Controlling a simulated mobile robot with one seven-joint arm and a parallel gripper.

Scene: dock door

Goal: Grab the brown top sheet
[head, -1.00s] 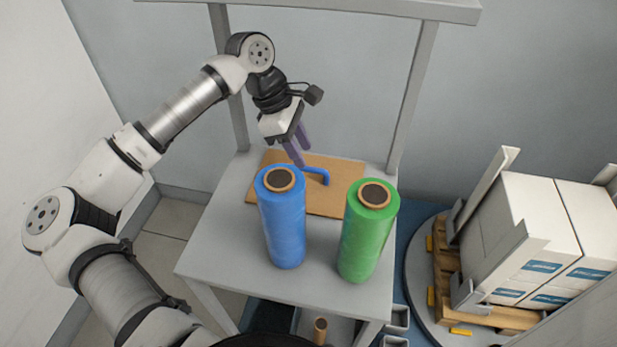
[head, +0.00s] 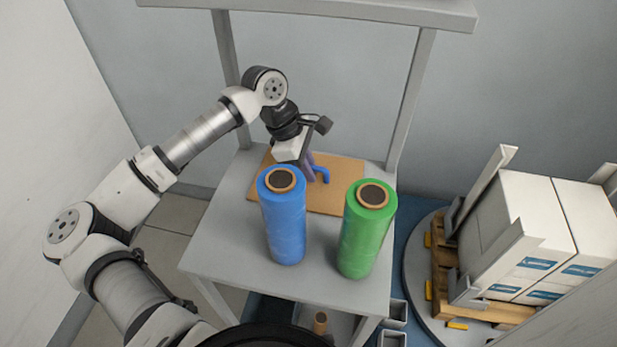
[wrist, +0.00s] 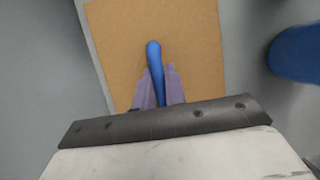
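The brown top sheet (head: 338,200) lies flat on the grey table, behind the two rolls. A blue handle (head: 321,174) stands up from it. In the wrist view, the sheet (wrist: 205,60) fills the middle and the handle (wrist: 154,55) runs between my purple fingers. My gripper (head: 309,168) is low over the sheet at the handle. In the wrist view, my gripper (wrist: 160,85) looks open, one finger on each side of the handle. Whether either finger touches it is hard to tell. The blue roll hides part of the sheet's front edge.
A blue roll (head: 284,220) and a green roll (head: 366,230) stand upright at the front of the table (head: 225,250). Grey posts (head: 411,100) rise at the table's back. At the right, white boxes (head: 520,220) stand on a wooden pallet (head: 440,270).

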